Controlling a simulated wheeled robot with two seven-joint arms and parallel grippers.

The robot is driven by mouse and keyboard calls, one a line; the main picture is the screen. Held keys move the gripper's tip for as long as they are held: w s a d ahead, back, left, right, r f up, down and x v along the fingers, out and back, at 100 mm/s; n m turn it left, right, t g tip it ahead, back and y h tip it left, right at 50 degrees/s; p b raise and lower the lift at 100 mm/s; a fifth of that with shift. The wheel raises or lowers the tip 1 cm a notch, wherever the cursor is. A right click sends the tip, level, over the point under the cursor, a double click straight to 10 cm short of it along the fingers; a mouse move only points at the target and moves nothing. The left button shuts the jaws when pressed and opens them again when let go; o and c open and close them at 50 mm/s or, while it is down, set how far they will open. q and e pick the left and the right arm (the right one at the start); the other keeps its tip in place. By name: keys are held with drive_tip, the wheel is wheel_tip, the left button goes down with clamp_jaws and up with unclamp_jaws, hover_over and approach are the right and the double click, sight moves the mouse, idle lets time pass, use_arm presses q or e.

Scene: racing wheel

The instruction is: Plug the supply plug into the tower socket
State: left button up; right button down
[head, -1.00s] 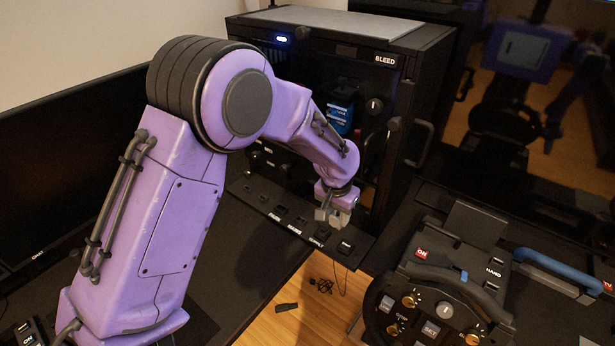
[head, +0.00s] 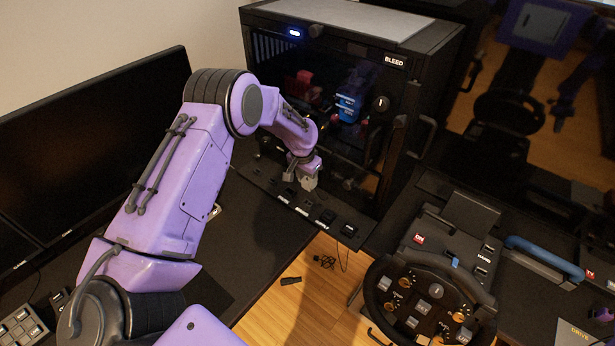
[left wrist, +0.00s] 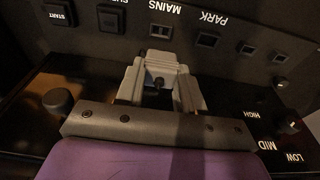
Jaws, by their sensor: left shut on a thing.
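The tower (head: 400,75) is a black cabinet with a glass front and a BLEED label. A sloping black strip (head: 270,185) with small openings runs along its foot. In the left wrist view the strip's labels are upside down; the MAINS opening (left wrist: 160,31) lies just ahead of my fingers and the SUPPLY opening (left wrist: 111,19) is to its left. My left gripper (head: 303,178) is shut on a small grey block, apparently the supply plug (left wrist: 159,58), mostly hidden between the fingers. I cannot tell whether the plug touches the strip. My right gripper is out of view.
A steering wheel (head: 430,305) with knobs stands at the right front, with a blue handle (head: 545,255) beyond it. Black monitors (head: 90,130) stand at the left. A dark cable (head: 325,262) and a small black piece (head: 290,281) lie on the wooden floor.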

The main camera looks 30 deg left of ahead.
sight(307, 189)
use_arm(q)
wheel_tip(307, 189, down, 4)
drive_tip(key=b, duration=0.2)
drive_tip(key=shift+d+f+b, duration=0.1)
drive_tip(key=shift+f+b, duration=0.05)
drive_tip(key=shift+b, duration=0.15)
drive_tip(key=shift+f, duration=0.5)
drive_tip(key=shift+r, duration=0.15)
idle(0.7)
drive_tip(key=shift+f+b, duration=1)
drive_tip(key=shift+f, duration=0.4)
drive_tip(key=o, duration=1.1)
drive_tip(key=shift+r, duration=0.15)
